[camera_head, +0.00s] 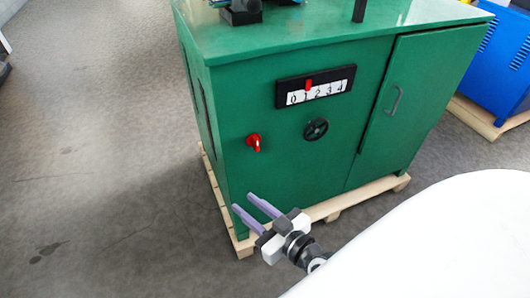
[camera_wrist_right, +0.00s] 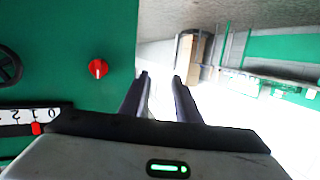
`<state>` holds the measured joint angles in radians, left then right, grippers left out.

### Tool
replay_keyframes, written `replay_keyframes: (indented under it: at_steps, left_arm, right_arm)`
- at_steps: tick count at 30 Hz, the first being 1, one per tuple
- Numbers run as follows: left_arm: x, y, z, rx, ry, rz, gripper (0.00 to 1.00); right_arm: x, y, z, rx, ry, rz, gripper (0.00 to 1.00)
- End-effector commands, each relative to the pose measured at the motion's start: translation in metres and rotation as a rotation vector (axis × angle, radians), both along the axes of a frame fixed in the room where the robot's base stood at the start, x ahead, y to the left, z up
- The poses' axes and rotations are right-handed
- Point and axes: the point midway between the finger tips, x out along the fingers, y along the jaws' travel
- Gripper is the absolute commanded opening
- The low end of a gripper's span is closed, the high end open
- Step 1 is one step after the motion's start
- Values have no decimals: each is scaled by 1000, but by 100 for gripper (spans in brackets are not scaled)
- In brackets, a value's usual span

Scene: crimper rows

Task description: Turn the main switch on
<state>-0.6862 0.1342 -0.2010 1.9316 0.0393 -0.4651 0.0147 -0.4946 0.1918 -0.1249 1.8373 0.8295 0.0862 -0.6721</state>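The main switch is a red rotary knob (camera_head: 254,142) on the front of the green machine (camera_head: 225,110), left of a black handwheel. In the right wrist view the red knob (camera_wrist_right: 98,69) shows at upper left, with a pale pointer mark on it. My right gripper (camera_head: 243,202) is low in front of the machine's lower left corner, below the knob and apart from it. Its two purple fingers also show in the right wrist view (camera_wrist_right: 160,78), spread with nothing between them. My left gripper is not in view.
A black scale panel (camera_head: 315,87) with numbers and a red marker sits above the black handwheel (camera_head: 316,129). A cabinet door with a grey handle (camera_head: 394,100) is at right. The machine stands on a wooden pallet (camera_head: 330,212). The floor at left is clear.

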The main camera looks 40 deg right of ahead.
Motion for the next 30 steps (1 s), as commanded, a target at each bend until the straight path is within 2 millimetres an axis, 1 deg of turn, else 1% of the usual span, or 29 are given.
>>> replay_keyframes:
  at_steps: [1, 3, 6, 9, 11, 14, 24, 27, 30]
  left_arm:
    - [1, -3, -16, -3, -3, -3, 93]
    - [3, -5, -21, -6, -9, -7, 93]
    - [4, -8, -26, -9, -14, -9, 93]
    - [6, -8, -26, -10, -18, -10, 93]
    - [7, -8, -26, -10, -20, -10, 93]
    - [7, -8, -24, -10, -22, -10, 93]
    - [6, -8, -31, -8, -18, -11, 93]
    - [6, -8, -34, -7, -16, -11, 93]
    - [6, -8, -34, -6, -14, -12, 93]
  right_arm:
    - [14, -22, -4, -6, -63, -66, 30]
    - [26, -50, 4, -18, -124, -157, 30]
    - [35, -82, 9, -33, -167, -264, 30]
    - [39, -100, 11, -41, -181, -327, 30]
    - [43, -106, 12, -44, -184, -345, 30]
    - [52, -111, 13, -46, -185, -353, 30]
    - [112, -124, 13, -45, -186, -350, 30]
    - [125, -127, 12, -46, -185, -349, 30]
    - [134, -129, 13, -46, -185, -349, 30]
